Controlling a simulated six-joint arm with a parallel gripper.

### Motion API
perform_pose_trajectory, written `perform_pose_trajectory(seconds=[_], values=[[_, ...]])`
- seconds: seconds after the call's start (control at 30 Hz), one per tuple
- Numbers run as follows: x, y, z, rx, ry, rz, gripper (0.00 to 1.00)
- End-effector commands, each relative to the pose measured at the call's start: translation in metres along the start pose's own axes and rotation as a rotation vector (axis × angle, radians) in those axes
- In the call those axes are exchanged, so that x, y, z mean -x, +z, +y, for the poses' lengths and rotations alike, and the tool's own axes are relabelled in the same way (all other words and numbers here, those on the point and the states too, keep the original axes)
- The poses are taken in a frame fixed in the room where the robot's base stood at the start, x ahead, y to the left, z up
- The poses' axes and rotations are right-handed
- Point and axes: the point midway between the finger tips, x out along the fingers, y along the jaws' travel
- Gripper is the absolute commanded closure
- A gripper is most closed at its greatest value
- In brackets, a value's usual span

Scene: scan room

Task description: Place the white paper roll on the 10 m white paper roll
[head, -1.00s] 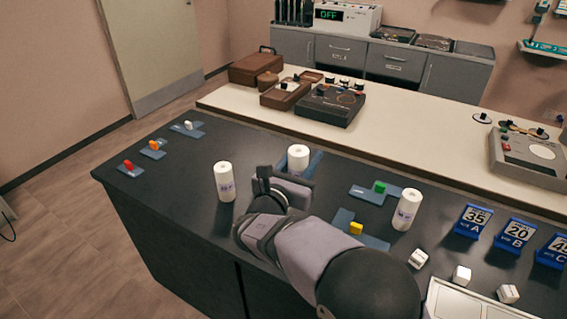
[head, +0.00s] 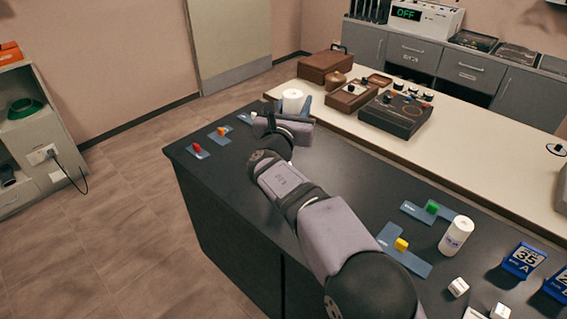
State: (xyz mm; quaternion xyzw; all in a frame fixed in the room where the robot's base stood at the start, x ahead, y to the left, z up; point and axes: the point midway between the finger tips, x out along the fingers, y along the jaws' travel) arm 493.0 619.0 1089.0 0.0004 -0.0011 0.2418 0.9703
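A white paper roll (head: 292,101) shows upright at my gripper (head: 288,117), over the far left part of the dark bench (head: 340,150). The gripper hides its lower part and any label. The fingers are mostly hidden, but the roll has travelled with the gripper and appears held. Another white roll with blue print (head: 457,236) stands upright on the bench at the right, well apart from the gripper. I cannot read its print. No third roll is visible now; my arm covers part of the bench.
Red (head: 197,148) and orange (head: 221,131) blocks lie on blue pads at the bench's left end. Green (head: 432,207) and yellow (head: 401,244) blocks are at the right. Blue number signs (head: 524,260) stand front right. A cream bench (head: 445,150) with instruments adjoins behind.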

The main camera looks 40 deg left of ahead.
Motion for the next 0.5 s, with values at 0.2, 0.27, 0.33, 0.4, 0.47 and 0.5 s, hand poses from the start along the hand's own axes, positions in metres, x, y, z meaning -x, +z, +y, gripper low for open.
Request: perform_pose_trajectory(seconds=[0.2, 0.27, 0.33, 0.4, 0.47, 0.5], values=[[0.000, -0.009, 0.025, 0.003, 0.094, 0.002, 0.89], [0.000, -0.010, 0.026, 0.001, 0.100, 0.002, 0.89], [0.000, -0.011, 0.027, 0.001, 0.103, 0.002, 0.89], [0.000, -0.015, 0.027, 0.002, 0.103, 0.002, 0.89], [0.000, -0.021, 0.027, 0.003, 0.102, 0.004, 0.89], [0.000, -0.027, 0.027, 0.003, 0.102, 0.005, 0.89]])
